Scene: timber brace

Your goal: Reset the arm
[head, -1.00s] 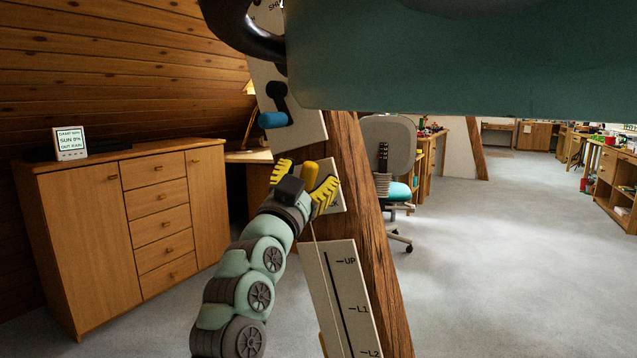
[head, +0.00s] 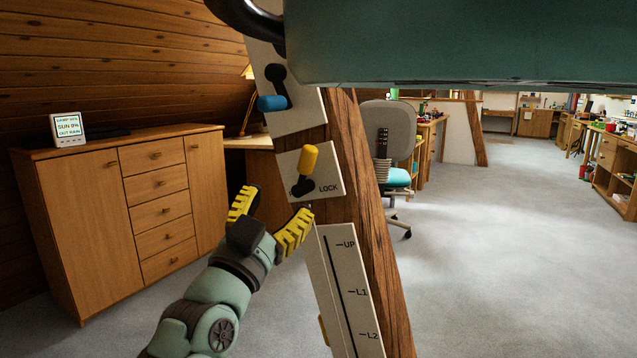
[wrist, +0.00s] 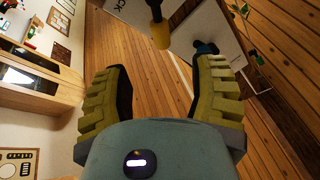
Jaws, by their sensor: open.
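My gripper (head: 268,220) has yellow ridged fingers and is open and empty. In the head view it is below and left of the yellow-handled lever on the LOCK plate, apart from it. The yellow lever handle (head: 310,160) tilts up and slightly right; it also shows at the top of the wrist view (wrist: 160,32), beyond my open fingers (wrist: 160,95). My arm reaches up from the bottom of the head view.
A timber brace (head: 350,180) carries the LOCK plate (head: 328,186), a plate with a blue-handled lever (head: 273,103) above, and a scale plate (head: 348,290) marked UP, L1, L2. A large green body (head: 450,45) overhangs. A wooden cabinet (head: 90,200) stands left; open floor (head: 500,260) lies right.

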